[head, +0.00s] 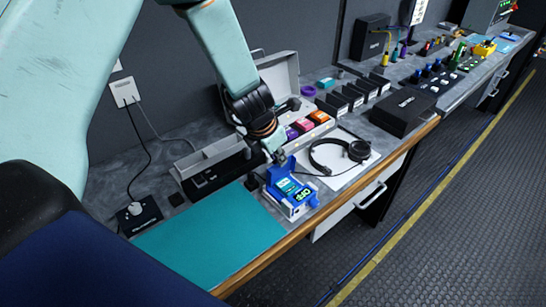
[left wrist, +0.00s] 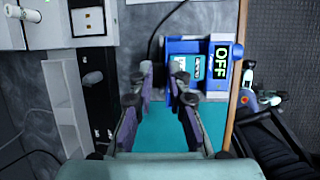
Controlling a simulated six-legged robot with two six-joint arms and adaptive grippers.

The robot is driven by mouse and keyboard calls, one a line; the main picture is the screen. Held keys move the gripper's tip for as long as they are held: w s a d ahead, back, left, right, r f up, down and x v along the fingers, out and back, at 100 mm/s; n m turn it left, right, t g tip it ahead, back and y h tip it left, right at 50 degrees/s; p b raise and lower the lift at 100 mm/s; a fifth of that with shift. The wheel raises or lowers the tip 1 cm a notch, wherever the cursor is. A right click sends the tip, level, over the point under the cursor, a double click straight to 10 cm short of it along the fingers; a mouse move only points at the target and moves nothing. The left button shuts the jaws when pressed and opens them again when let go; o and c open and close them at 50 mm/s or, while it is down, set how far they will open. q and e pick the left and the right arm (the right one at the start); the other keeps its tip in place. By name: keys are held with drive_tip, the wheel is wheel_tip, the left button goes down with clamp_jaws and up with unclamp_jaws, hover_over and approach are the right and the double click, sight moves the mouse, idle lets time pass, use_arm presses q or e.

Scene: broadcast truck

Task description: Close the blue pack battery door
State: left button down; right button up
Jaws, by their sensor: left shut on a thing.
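The blue pack (head: 294,209) sits on the counter at the right end of the teal mat, its display reading OFF in green. Its blue battery door (head: 277,174) stands raised at the pack's back left side. My left gripper (head: 276,156) reaches down from above and is shut on the door, with its fingers still some way apart. In the left wrist view the two fingers (left wrist: 161,79) point at the left side of the pack (left wrist: 206,47). The exact contact on the door is hidden by the fingers. My right gripper is not in view.
Headphones (head: 322,168) lie on a white sheet just right of the pack. A grey tray (head: 213,157) and colored packs (head: 305,124) stand behind. The teal mat (head: 208,232) is clear. The counter's wooden front edge (head: 262,262) runs close to the pack.

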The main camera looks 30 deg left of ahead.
use_arm(q)
drive_tip(key=shift+s+d+f+t+y+b, duration=0.1)
drive_tip(key=shift+s+d+t+y+b, duration=0.15)
drive_tip(key=shift+d+y+b, duration=0.55)
drive_tip(key=shift+s+d+f+t+y+b, duration=0.15)
drive_tip(key=shift+t+y+b, duration=0.2)
drive_tip(key=shift+b, duration=0.95)
drive_tip(key=shift+a+r, duration=0.1)
drive_tip(key=c, duration=1.3)
unclamp_jaws()
drive_tip(key=shift+c, duration=0.2)
